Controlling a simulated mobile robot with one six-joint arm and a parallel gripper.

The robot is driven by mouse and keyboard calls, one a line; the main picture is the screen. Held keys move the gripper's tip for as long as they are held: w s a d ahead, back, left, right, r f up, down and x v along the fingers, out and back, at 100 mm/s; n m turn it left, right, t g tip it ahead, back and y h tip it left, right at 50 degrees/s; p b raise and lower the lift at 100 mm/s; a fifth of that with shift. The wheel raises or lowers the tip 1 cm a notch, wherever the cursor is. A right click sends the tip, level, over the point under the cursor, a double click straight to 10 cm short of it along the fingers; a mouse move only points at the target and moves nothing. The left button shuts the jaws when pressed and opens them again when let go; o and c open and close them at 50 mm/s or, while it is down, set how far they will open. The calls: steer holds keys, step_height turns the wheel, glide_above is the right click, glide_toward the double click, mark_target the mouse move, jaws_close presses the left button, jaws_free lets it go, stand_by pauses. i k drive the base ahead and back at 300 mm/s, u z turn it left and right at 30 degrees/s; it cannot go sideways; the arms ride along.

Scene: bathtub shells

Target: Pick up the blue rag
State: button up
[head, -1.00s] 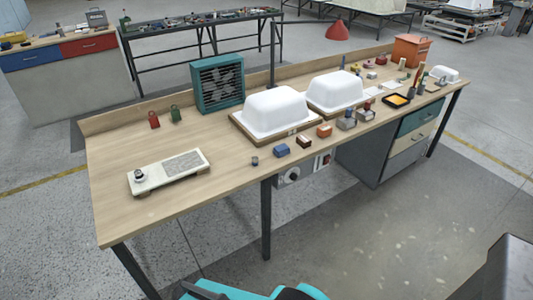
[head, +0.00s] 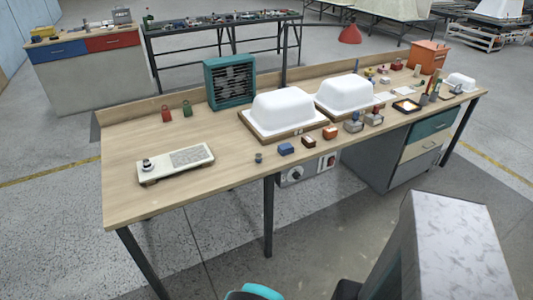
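A small blue item (head: 286,149) lies near the front edge of the long wooden workbench (head: 190,195), in front of the left white tub-shaped shell (head: 283,112). It looks folded or block-like; it is too small to tell for sure whether it is a rag. Teal and black parts of my arm show at the bottom edge. My gripper's fingertips cannot be made out.
A second white shell (head: 345,93) stands right of the first. A teal fan box (head: 230,83) stands behind, and a pale panel (head: 176,164) lies on the left. A large grey block-like shape (head: 445,235) fills the lower right. Floor in front is otherwise open.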

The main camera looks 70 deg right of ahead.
mark_target(285, 149)
steer(key=z, duration=0.85)
steer(key=k, duration=0.15)
steer(key=u, duration=2.2)
steer(key=k, duration=2.1)
steer(key=z, duration=0.55)
